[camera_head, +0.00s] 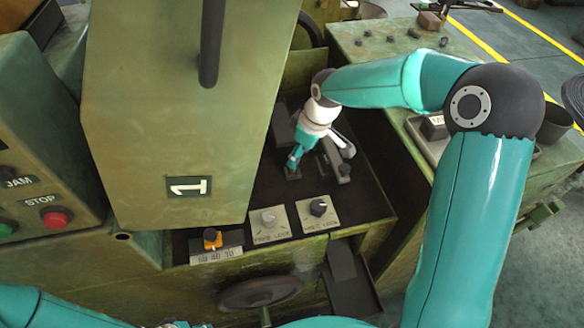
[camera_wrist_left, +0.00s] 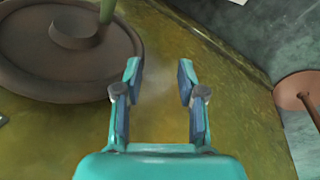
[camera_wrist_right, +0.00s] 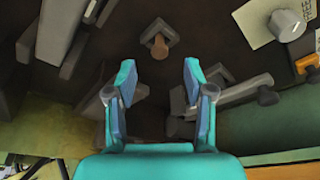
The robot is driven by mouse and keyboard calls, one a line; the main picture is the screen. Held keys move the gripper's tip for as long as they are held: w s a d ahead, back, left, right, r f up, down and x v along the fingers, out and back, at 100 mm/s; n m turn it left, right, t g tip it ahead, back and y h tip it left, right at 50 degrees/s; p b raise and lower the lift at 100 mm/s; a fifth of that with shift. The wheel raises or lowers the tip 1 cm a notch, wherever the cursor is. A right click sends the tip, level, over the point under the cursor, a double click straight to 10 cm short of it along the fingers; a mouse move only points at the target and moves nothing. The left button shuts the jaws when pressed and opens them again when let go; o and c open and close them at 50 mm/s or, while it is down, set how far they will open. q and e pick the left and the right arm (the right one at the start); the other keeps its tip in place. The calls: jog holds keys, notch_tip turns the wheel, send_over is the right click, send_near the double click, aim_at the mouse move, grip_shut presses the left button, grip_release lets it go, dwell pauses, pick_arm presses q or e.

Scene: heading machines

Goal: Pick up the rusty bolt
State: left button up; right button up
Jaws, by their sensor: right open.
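The rusty bolt (camera_wrist_right: 158,45) shows in the right wrist view as a small brown head on a dark grey square plate (camera_wrist_right: 160,34). It is ahead of my right gripper (camera_wrist_right: 158,78), roughly centred between the fingertips and apart from them. My right gripper is open and empty. In the head view my right gripper (camera_head: 293,162) points down into the dark machine bed, over a small dark plate (camera_head: 293,176); I cannot make out the bolt there. My left gripper (camera_wrist_left: 158,75) is open and empty in the left wrist view, above a greenish machine surface.
Dark clamp-like parts stand beside my right gripper; one has a lever (camera_wrist_right: 235,95). Knob panels (camera_head: 268,222) line the bed's front edge. A tall green housing (camera_head: 170,110) rises on the left. A brown handwheel (camera_wrist_left: 65,60) is near my left gripper.

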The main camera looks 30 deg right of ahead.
aim_at(292, 170)
jog(key=shift+p+x, duration=0.45)
jog(key=shift+x, duration=2.5)
jog(key=shift+w+a, duration=0.1)
jog(key=shift+w, duration=0.05)
jog(key=shift+c, duration=0.2)
jog(key=shift+r, duration=0.1)
grip_shut()
